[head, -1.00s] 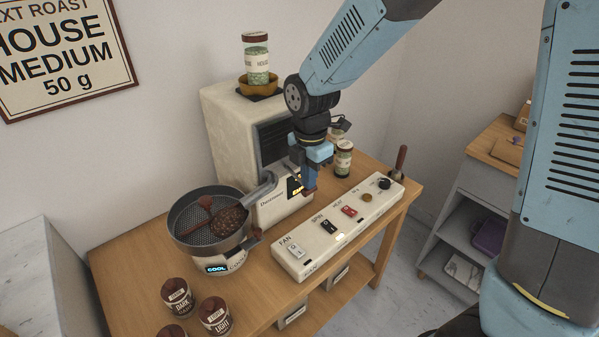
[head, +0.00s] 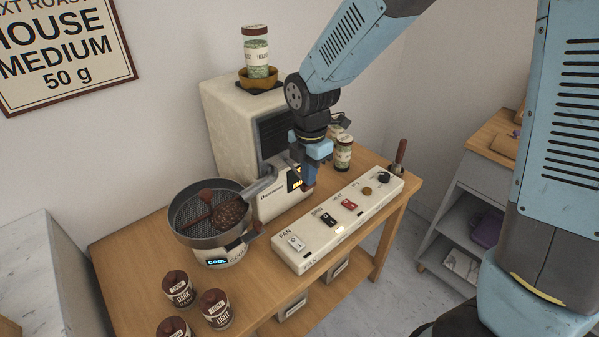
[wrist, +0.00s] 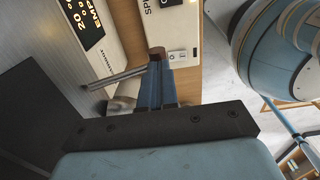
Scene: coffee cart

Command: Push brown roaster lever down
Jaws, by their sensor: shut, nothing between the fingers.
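The brown roaster lever, a metal rod with a brown knob (head: 308,189), sticks out from the front of the cream roaster (head: 232,125). In the wrist view its grey rod (wrist: 122,77) runs from the left to the brown knob (wrist: 157,53) just beyond my fingertips. My gripper (head: 312,172) points down at the roaster's front, right by the knob. Its fingers (wrist: 155,80) are shut and empty. They look very close to the knob; I cannot tell whether they touch it. My gripper and wrist hide part of the roaster's front.
A cream switch panel (head: 325,245) lies in front of the roaster. A round cooling pan (head: 180,225) with beans stands at the left. A jar (head: 343,153) stands behind the panel, and another jar (head: 256,58) is on top of the roaster. Several lidded cups stand at the front left.

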